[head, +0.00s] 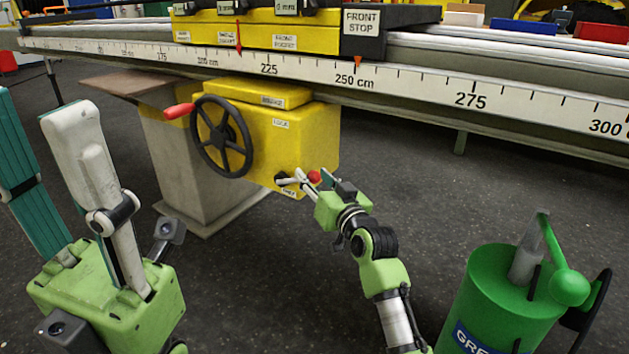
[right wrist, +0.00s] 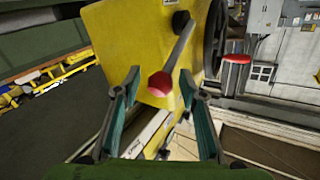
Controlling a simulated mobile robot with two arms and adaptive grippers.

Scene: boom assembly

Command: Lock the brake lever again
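The brake lever is on the lower front of a yellow box (head: 290,135). In the right wrist view the lever (right wrist: 183,45) has a grey shaft that slopes down-left from a black pivot to a red knob (right wrist: 160,85). The knob (head: 314,177) also shows in the head view, partly hidden by the gripper. My right gripper (head: 312,178) is at the lever's end. In the right wrist view its teal-padded fingers (right wrist: 165,85) are apart, with the knob between them and no clear contact. My left gripper (head: 42,100) is raised at the left, fingers apart and empty.
A black handwheel (head: 222,137) with a red handle (head: 180,111) sits left of the lever on the box. A grey pedestal (head: 185,170) stands behind it. The long ruled rail (head: 420,84) passes above. A green canister (head: 500,290) stands at lower right.

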